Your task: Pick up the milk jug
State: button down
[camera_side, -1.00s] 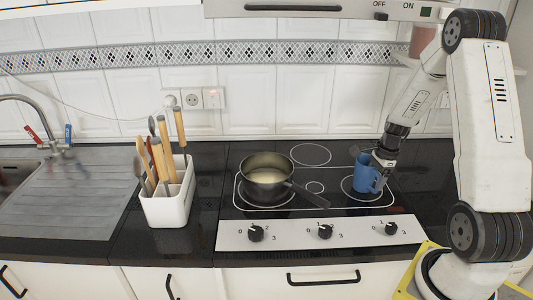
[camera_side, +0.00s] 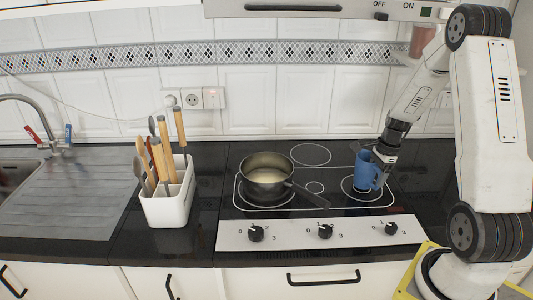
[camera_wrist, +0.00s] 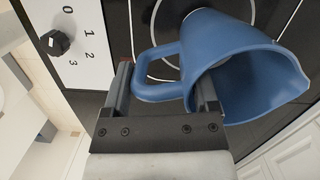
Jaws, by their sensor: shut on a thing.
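In the wrist view my gripper's (camera_wrist: 163,85) fingers lie on either side of the handle. The jug looks upright and very close to the hob; any gap under it is too small to tell.
A white utensil holder (camera_side: 168,207) stands further left. Control knobs (camera_side: 325,232) line the hob's front edge. The tiled wall (camera_side: 300,95) is behind.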

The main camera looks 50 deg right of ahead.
jog(key=shift+r, duration=0.9)
jog(key=s+a+r, duration=0.8)
jog(key=s+r, duration=0.1)
jog(key=s, duration=0.2)
jog(key=shift+r, duration=0.35)
dwell(0.3)
jog(key=shift+s+a, duration=0.1)
jog(key=shift+a, duration=0.05)
dwell(0.8)
